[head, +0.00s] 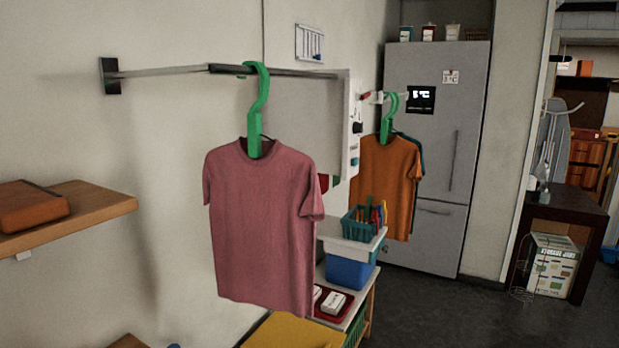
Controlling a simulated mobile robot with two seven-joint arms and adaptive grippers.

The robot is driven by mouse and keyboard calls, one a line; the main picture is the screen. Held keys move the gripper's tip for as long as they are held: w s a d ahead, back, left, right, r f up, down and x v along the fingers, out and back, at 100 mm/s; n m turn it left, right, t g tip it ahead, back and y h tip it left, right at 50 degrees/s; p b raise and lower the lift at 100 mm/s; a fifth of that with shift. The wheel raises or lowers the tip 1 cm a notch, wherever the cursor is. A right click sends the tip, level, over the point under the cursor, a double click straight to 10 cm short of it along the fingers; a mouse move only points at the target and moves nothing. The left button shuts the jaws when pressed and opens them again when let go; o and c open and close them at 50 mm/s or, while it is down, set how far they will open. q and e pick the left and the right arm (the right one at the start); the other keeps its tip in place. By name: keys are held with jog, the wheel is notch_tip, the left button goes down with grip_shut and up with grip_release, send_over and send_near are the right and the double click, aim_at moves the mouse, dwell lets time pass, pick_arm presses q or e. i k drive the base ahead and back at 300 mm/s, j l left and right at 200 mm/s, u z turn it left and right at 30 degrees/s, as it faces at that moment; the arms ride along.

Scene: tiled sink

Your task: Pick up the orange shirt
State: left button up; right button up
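The orange shirt (383,182) hangs from a green hanger (388,117) in the middle of the head view, in front of the grey fridge. Part of its left side is hidden behind a wall panel and another shirt. A dark teal garment (419,160) shows just behind its right edge. A pink shirt (262,225) hangs nearer, on a second green hanger (257,110) hooked over a wall-mounted rod (180,71). Neither of my grippers is in view.
A wooden shelf (95,209) with a brown box juts from the wall at left. Below the orange shirt stand a blue bin (349,270), a teal basket (360,225) and a low table. A dark table (566,215) stands at right. Dark floor (450,310) is open in front of the fridge.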

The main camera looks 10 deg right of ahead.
aim_at(389, 168)
jog(key=i+l+u, duration=0.25)
jog(key=l, duration=0.3)
jog(key=i+l+u, duration=0.15)
jog(key=l+u, duration=0.15)
jog(key=l, duration=0.25)
jog(key=i+l+u, duration=0.1)
jog(key=l+u, duration=0.15)
jog(key=l, duration=0.35)
jog(key=l+u, duration=0.25)
jog(key=l, duration=0.35)
